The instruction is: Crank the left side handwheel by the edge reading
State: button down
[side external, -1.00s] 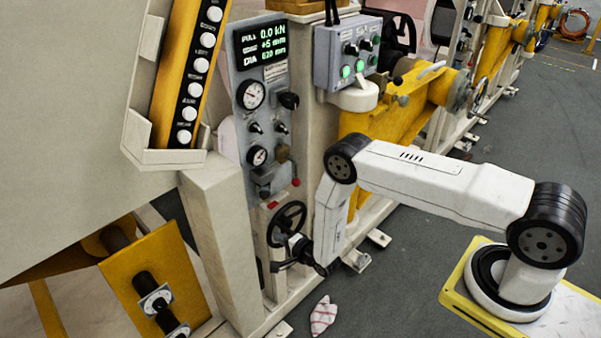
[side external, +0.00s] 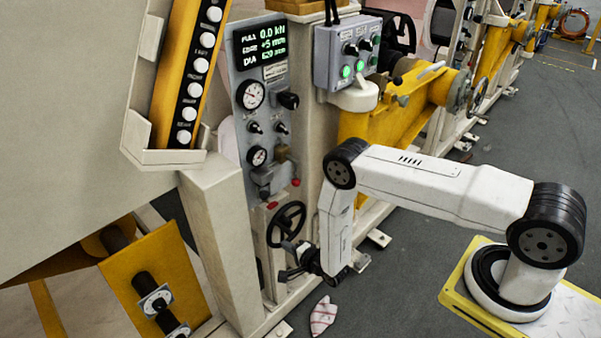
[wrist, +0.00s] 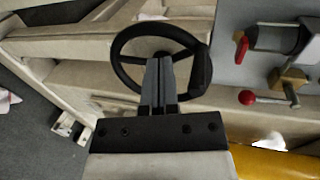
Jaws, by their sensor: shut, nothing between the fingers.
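The black handwheel (side external: 287,223) is on the cream machine frame, below the grey gauge panel. In the wrist view the handwheel (wrist: 119,52) fills the upper middle, with a thick black grip (wrist: 201,72) on its right rim. My gripper (side external: 284,275) is just below the wheel in the side view. In the wrist view my gripper's fingers (wrist: 159,65) are together, empty, and overlap the wheel's hub and lower rim. I cannot tell whether they touch it. The display (side external: 262,44) reads PULL 0.0 kN, EDGE +5 mm, DIA 620 mm.
A valve with a red knob (wrist: 247,97) is to the right of the wheel in the wrist view. A control box (side external: 347,55) with green-lit buttons is higher up. A striped cloth (side external: 323,316) lies on the floor. Grey floor is open to the right.

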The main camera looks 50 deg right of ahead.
jog(key=f+v, duration=0.1)
jog(key=v, duration=0.5)
jog(key=shift+s+f, duration=0.25)
dwell(0.3)
jog(key=w+r+n+g, duration=0.2)
jog(key=r+n+g, duration=0.15)
jog(key=r, duration=0.45)
jog(key=w+r+n+g, duration=0.25)
jog(key=r+n, duration=0.25)
jog(key=r, duration=0.4)
jog(key=s+d+r+n+g, duration=0.1)
jog(key=s+r+n+g, duration=0.2)
jog(key=s+r, duration=0.4)
jog(key=s+d+r+n+g, duration=0.1)
jog(key=s+r+n+g, duration=0.2)
jog(key=s+r+n, duration=0.3)
jog(key=s+r, duration=0.1)
jog(key=s, duration=0.4)
jog(key=shift+s+g, duration=0.3)
jog(key=shift+s, duration=0.05)
jog(key=shift+n, duration=0.25)
